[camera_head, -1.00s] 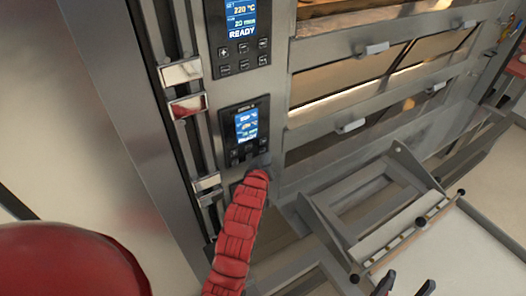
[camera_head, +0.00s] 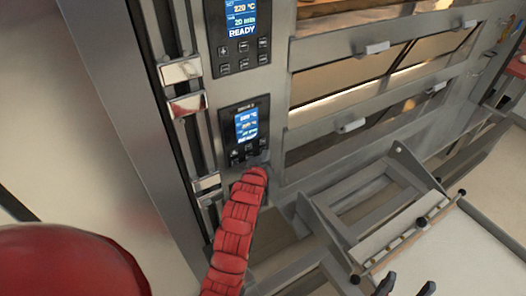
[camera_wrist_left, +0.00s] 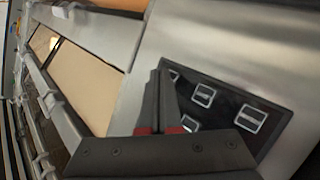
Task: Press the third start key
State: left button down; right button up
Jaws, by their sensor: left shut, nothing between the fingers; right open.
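The lower control panel (camera_head: 245,128) on the oven front has a small lit blue screen and dark keys (camera_head: 249,150) below it. My red left arm (camera_head: 235,235) reaches up to the bottom of this panel and hides its lower part and the gripper. In the left wrist view my left gripper (camera_wrist_left: 163,68) is shut and empty, its tips at the edge of the dark key panel (camera_wrist_left: 228,108). Several white-framed keys (camera_wrist_left: 204,95) show beside the fingers; contact cannot be told. My right gripper (camera_head: 406,285) is open and empty at the bottom edge.
Oven deck doors with handles (camera_head: 377,48) lie to the right. A grey metal frame (camera_head: 370,195) and a pale board (camera_head: 460,250) stand in front at lower right.

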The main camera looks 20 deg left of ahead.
pick_arm(q)
jog(key=shift+a, duration=0.1)
dwell(0.3)
jog(key=shift+s+d+r, duration=0.1)
jog(key=shift+s+d, duration=0.3)
jog(key=shift+d, duration=0.2)
jog(key=s+d, duration=0.1)
jog(key=d, duration=0.1)
jog(key=s+d+b, duration=0.1)
jog(key=s+d, duration=0.1)
dwell(0.5)
dwell(0.6)
